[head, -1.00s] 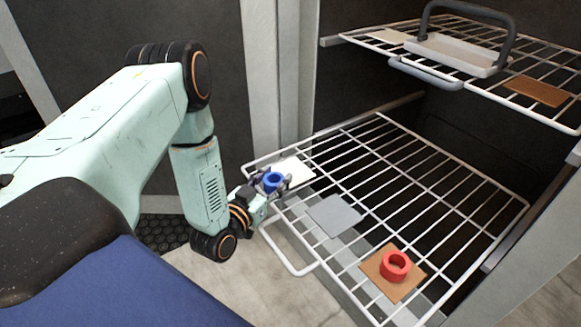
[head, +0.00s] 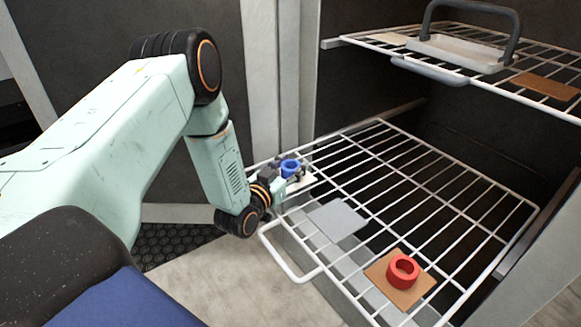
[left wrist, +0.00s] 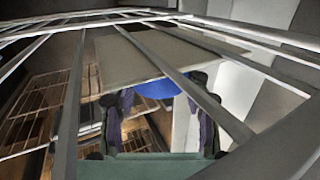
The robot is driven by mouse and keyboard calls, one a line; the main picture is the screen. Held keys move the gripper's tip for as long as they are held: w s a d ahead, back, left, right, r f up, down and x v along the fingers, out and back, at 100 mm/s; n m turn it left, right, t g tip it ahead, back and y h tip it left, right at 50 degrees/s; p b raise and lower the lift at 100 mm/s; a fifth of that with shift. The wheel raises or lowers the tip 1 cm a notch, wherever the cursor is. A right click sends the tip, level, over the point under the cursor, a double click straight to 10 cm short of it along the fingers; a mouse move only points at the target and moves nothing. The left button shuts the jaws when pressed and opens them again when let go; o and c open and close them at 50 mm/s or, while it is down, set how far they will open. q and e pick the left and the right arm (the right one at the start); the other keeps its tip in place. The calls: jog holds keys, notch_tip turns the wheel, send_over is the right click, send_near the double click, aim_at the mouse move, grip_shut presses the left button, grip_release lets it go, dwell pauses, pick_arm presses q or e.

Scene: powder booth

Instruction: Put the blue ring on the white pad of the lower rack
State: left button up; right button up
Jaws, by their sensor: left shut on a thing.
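The blue ring (head: 291,168) is at the far left corner of the lower rack (head: 298,276), held in my left gripper (head: 291,172). The white pad (head: 308,182) lies under and beside the gripper, mostly hidden by it. I cannot tell whether the ring touches the pad. In the left wrist view the blue ring (left wrist: 156,88) shows between the dark fingers of my left gripper (left wrist: 160,100), with rack wires crossing close to the camera. My right gripper is not in view.
A grey pad (head: 337,220) lies in front of the white one. A red ring (head: 403,271) sits on a brown pad (head: 385,290) at the rack's near end. The upper rack (head: 428,72) carries a white tray (head: 460,54) with a dark handle.

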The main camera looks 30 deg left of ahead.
pick_arm(q)
jog(key=shift+f, duration=0.1)
jog(key=o, duration=1.2)
jog(key=shift+f, duration=0.1)
jog(key=shift+s+r, duration=0.2)
jog(key=shift+s, duration=0.05)
jog(key=s+p, duration=0.1)
jog(key=s, duration=0.2)
jog(key=s+p, duration=0.1)
jog(key=s, duration=0.3)
jog(key=s+p, duration=0.2)
jog(key=s, duration=0.2)
jog(key=shift+s+d+r, duration=0.25)
jog(key=shift+d, duration=0.05)
